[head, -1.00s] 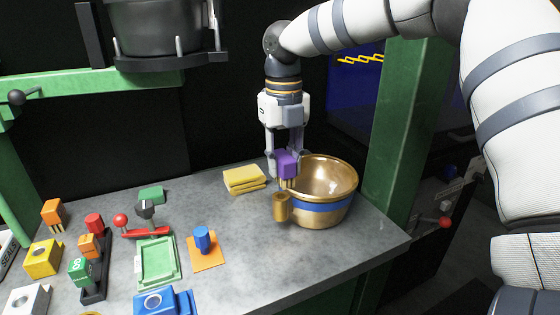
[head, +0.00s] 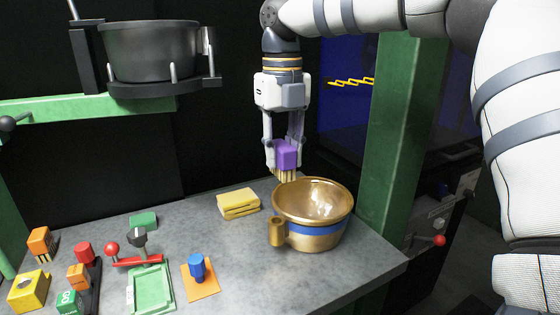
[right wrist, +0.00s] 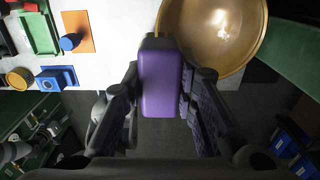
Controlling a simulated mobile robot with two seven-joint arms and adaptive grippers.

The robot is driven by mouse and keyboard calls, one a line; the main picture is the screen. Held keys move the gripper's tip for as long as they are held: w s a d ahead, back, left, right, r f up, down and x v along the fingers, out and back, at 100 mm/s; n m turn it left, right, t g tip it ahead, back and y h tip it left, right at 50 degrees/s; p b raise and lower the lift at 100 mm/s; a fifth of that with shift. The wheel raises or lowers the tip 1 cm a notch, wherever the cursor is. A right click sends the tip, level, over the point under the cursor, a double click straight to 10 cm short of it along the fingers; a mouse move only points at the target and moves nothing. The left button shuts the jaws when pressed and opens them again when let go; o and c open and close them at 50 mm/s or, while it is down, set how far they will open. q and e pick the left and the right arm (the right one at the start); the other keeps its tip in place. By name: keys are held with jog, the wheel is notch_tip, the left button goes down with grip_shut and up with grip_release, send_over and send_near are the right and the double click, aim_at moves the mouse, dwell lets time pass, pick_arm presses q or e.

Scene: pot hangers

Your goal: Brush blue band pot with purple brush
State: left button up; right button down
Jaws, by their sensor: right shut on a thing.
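The gold pot with a blue band (head: 314,229) stands upright on the grey table, with a short gold spout-like handle at its left. My right gripper (head: 284,155) is shut on the purple brush (head: 287,153), bristles pointing down. The brush hangs just above and behind the pot's left rim; I cannot tell if the bristles touch the rim. In the right wrist view the purple block (right wrist: 161,78) sits between the fingers, and the gold bowl (right wrist: 212,28) lies beyond it at upper right. My left gripper is not in view.
Yellow sponges (head: 238,203) lie left of the pot. A blue peg on an orange pad (head: 199,275), a green tray (head: 150,290) and several coloured blocks crowd the left. A dark pot (head: 150,50) hangs at the upper left. A green post (head: 391,140) stands right of the pot.

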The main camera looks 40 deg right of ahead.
jog(key=shift+r, duration=0.15)
jog(key=shift+r, duration=3)
